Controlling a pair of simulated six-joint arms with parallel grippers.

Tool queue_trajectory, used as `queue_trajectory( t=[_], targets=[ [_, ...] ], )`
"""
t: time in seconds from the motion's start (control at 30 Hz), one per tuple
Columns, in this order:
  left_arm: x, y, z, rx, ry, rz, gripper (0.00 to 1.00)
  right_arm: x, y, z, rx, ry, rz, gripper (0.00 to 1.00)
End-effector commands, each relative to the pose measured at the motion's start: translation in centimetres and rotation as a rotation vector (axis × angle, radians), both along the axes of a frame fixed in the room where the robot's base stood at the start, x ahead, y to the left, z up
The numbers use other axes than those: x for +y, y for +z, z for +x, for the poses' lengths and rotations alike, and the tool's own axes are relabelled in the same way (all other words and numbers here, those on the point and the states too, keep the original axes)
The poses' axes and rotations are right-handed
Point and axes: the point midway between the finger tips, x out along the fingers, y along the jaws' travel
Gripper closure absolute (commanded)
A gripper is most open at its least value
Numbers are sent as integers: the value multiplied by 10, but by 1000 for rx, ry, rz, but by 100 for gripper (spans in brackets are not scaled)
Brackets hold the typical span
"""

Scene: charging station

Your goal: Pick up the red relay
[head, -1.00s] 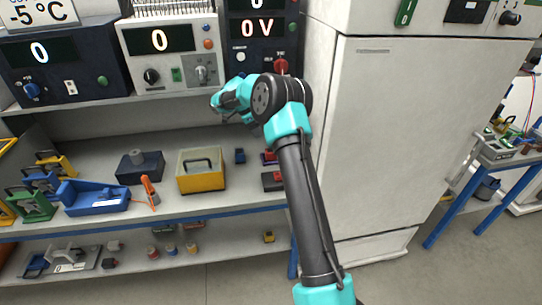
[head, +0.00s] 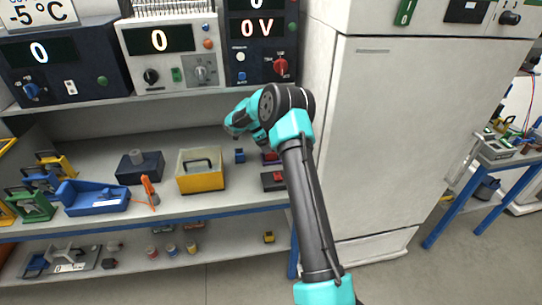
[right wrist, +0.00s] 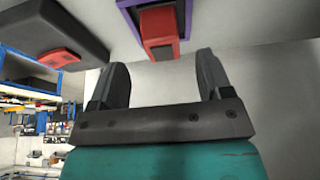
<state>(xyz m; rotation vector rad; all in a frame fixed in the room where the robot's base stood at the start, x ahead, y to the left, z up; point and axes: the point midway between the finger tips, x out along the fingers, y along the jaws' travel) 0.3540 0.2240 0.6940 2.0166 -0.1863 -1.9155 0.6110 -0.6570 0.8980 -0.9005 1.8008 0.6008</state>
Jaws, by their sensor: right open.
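A red block in a purple frame (right wrist: 158,28) lies just beyond the fingertips of my right gripper (right wrist: 160,60) in the right wrist view. The fingers are apart, with nothing between them. A dark box with a red part (right wrist: 62,58) lies to the left. In the head view, the purple-framed piece (head: 269,158) and the dark box with red (head: 272,181) are on the middle shelf, partly hidden by my right arm. Which of the two is the red relay is unclear. My left gripper is not seen.
A small blue block (head: 240,156) and a yellow box (head: 201,177) stand left of the red pieces. Instruments with displays (head: 168,58) fill the shelf above. A tall white cabinet (head: 390,140) stands close on the right.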

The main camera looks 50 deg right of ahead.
Motion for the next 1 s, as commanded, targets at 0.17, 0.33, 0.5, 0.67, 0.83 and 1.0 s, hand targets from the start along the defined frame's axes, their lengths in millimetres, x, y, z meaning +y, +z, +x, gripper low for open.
queue_trajectory(
  t=[0.17,0.33,0.5,0.67,0.83,1.0],
  targets=[
    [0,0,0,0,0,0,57,-6,-16,-4,2,-1,0,28],
    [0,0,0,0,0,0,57,-14,-38,-9,2,-1,2,28],
    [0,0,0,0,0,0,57,-17,-47,-11,0,1,1,28],
    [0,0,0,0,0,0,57,-17,-47,-11,0,1,1,28],
    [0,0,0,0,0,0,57,-17,-47,-11,0,1,2,28],
    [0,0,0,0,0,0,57,-17,-46,-11,0,1,2,33]
  ],
)
